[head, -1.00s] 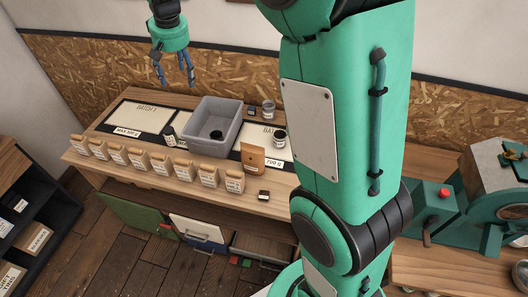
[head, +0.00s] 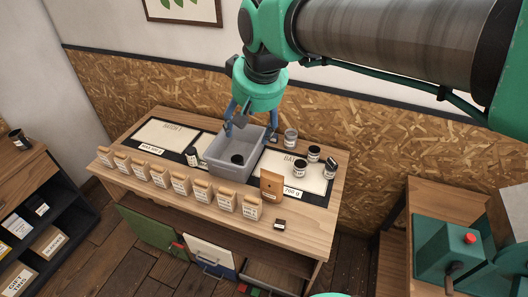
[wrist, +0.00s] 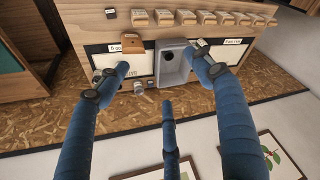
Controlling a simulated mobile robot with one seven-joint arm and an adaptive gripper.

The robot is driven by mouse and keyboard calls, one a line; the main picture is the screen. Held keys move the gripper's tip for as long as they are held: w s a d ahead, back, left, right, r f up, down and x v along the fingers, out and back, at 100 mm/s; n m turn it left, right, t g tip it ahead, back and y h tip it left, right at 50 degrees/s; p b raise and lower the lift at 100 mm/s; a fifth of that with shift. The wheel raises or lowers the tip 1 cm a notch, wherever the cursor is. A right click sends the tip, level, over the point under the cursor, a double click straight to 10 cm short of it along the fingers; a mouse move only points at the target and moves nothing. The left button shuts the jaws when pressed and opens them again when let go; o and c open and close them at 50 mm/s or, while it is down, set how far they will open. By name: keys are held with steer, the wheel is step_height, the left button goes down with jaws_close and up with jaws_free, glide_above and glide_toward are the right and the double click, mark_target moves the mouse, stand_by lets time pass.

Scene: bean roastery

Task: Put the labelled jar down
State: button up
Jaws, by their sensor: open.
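Several small dark-lidded jars with pale labels stand on the bench. One jar (head: 300,169) is on the right pale mat, with a second jar (head: 314,153) behind it and a third (head: 331,166) to its right. A grey-lidded jar (head: 291,137) stands right of the grey bin, and a dark jar (head: 192,156) left of it. I cannot tell which is the labelled jar of the task. My gripper (head: 240,115) hangs at the bin's back edge, its fingers spread. In the wrist view the fingers are wide apart with nothing held between them.
The grey bin (head: 214,158) stands mid-bench with a dark round thing (head: 237,159) inside. A row of tan bags (head: 178,185) lines the front edge, and a larger brown bag (head: 271,186) stands right of the bin. The left mat (head: 165,137) is bare. An OSB panel stands behind.

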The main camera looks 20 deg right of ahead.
steer(key=s+f, duration=0.2)
steer(key=s, duration=0.6)
steer(key=s+d+f+t, duration=0.1)
steer(key=s+f, duration=0.2)
steer(key=s, duration=0.5)
steer(key=shift+d+f, duration=0.15)
steer(key=shift+d, duration=0.1)
steer(key=shift+f, duration=0.1)
step_height(320, 180, down, 7)
steer(key=b, duration=0.7)
stand_by(0.4)
